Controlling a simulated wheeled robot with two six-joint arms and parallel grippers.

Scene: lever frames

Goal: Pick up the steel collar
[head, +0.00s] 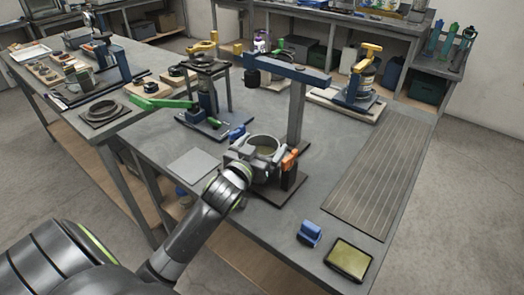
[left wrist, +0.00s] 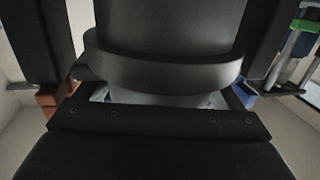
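A dull grey ring, which looks like the steel collar (head: 100,110), lies on a dark square plate at the near corner of the left bench. My left gripper (head: 265,165) is well to its right in the head view, over the middle bench near the lever frame's post. In the left wrist view its two black fingers (left wrist: 157,45) stand wide apart, so it is open. A dark rounded body with a lip (left wrist: 165,72) fills the space between them there; I cannot tell what it is. The collar cannot be made out in the left wrist view. My right gripper is out of view.
A blue lever frame (head: 296,110) stands close behind my left gripper. A green lever (head: 160,103) reaches out over the gap between the benches. A blue block (head: 310,233) and an olive-topped pad (head: 348,260) lie at the front right. A grooved mat (head: 380,175) is clear.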

